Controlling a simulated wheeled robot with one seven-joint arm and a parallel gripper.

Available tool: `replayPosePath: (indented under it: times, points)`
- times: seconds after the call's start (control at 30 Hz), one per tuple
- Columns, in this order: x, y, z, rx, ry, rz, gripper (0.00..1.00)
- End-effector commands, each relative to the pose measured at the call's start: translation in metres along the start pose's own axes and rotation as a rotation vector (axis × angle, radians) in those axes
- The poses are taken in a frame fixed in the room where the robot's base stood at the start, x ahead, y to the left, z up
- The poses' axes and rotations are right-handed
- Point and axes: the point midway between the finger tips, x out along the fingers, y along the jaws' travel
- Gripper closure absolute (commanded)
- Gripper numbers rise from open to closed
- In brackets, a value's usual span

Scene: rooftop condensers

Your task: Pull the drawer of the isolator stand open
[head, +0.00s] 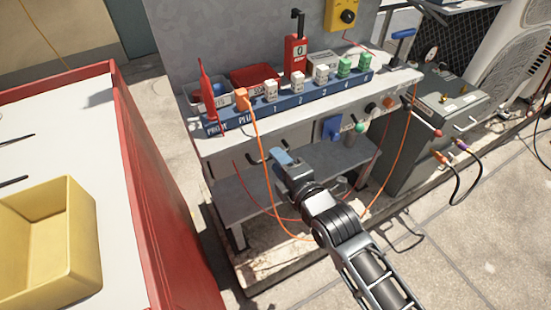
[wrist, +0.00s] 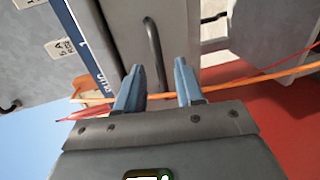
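The isolator stand (head: 215,148) has a grey drawer front under its top, which looks flush with the stand. In the wrist view the drawer front (wrist: 122,30) carries a dark bar handle (wrist: 153,45). My gripper (wrist: 158,66) is open, with its two blue fingers apart and nothing held. The handle's lower end appears in the gap between the fingers; I cannot tell whether it is between the tips or just beyond them. In the head view my gripper (head: 284,156) is at the drawer front and hides part of it.
An orange cable (head: 267,180) hangs from the orange plug (head: 241,98) close by my gripper, and crosses behind the fingers in the wrist view (wrist: 245,82). A red-edged table with a yellow bin (head: 75,240) stands left. A grey cabinet (head: 405,150) stands right. Paving lies open in front.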

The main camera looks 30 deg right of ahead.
Motion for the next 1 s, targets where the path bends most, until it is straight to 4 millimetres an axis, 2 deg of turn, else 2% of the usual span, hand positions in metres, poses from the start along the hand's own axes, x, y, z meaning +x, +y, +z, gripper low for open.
replayPosePath:
  times: [0.2,0.5,0.87,1.0]
  points:
    - [0.017,0.000,-0.001,0.000,0.001,0.000,0.63]
    - [0.018,0.000,-0.001,0.001,0.001,0.000,0.64]
    - [0.018,0.000,-0.001,0.001,0.001,0.000,0.98]
    - [0.018,0.000,0.000,0.001,0.001,0.000,1.00]
